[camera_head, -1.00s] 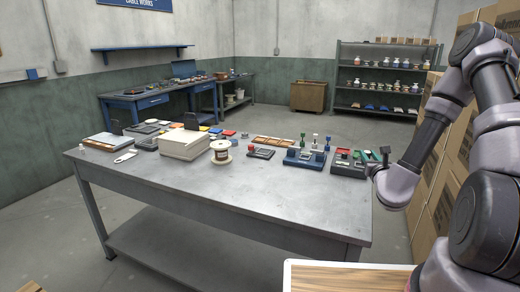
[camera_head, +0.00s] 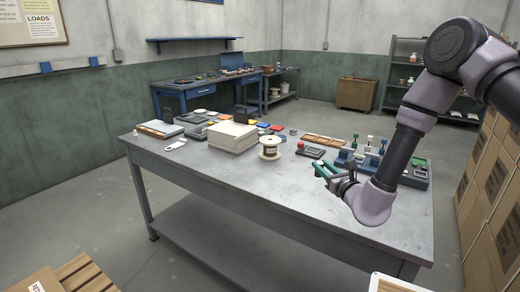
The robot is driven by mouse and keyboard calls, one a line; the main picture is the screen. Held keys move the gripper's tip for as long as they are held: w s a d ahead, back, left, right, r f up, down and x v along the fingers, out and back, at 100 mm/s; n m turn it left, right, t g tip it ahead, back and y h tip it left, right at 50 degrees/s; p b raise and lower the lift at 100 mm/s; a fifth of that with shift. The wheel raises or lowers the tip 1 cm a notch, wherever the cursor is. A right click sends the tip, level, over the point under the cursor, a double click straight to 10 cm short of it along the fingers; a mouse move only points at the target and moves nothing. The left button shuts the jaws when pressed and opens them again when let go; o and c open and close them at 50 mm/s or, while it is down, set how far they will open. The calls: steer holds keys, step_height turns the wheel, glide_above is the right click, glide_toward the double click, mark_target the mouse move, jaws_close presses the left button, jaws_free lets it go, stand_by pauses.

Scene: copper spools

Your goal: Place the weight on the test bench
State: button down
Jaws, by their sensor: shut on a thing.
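My gripper (camera_head: 326,171) has green fingers and shows at the right, above the right part of a grey metal bench (camera_head: 235,185). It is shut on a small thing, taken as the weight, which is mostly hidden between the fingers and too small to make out. The gripper is apart from the bench top. A blue workbench (camera_head: 184,87) with several small items on it stands against the back wall. I cannot tell from the picture which of the two is the test bench.
On the grey bench are a cream box stack (camera_head: 233,137), a wire spool (camera_head: 269,148), a wooden tray (camera_head: 323,141) and several small devices. Its front middle is bare.

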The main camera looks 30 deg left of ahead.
steer(key=f, duration=0.1)
steer(key=s+a+f, duration=0.1)
steer(key=f, duration=0.1)
steer(key=a+f, duration=0.1)
steer(key=f, duration=0.1)
steer(key=shift+s+f, duration=0.2)
steer(key=shift+f, duration=2.35)
steer(key=shift+f, duration=0.1)
steer(key=c, duration=0.6)
jaws_free()
steer(key=shift+f, duration=0.1)
